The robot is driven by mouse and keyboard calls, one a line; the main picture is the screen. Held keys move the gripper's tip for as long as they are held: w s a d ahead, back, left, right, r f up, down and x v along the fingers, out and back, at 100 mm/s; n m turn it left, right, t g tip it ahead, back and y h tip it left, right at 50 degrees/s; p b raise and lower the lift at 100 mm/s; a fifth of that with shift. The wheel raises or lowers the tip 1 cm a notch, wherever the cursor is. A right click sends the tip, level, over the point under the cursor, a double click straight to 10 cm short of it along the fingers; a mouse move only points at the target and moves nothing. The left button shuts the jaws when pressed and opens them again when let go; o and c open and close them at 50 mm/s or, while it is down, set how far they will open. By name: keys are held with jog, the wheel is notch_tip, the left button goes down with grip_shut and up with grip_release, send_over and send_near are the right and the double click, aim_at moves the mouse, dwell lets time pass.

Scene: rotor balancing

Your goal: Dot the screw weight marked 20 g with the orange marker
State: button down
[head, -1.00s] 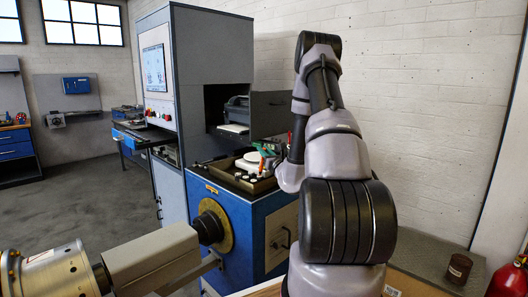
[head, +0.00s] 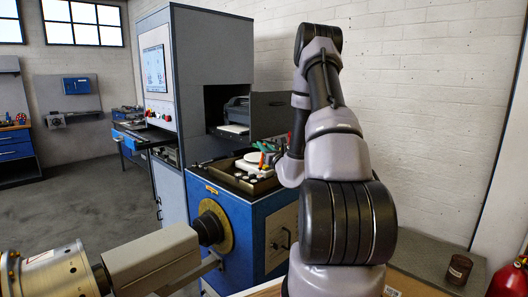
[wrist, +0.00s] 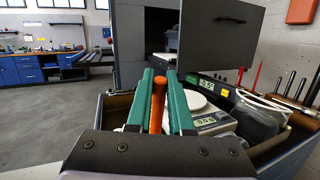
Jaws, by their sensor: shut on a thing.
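My gripper (wrist: 160,78) has green fingers and is shut on the orange marker (wrist: 157,106), which stands upright between them in the wrist view. In the head view my gripper (head: 267,147) is over the back right of the open tray (head: 228,182) on the blue cabinet, with the marker (head: 262,160) below its fingers. Several small pale round pieces (head: 240,175), perhaps the screw weights, sit at the front of the tray. No mark such as 20 g can be read, and the wrist view shows no weight clearly.
Upright tools (wrist: 290,82) and a dark container (wrist: 256,120) stand further right. A grey cabinet (head: 213,60) rises behind. Open floor lies left.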

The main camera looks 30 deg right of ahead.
jog(key=shift+r, duration=2.45)
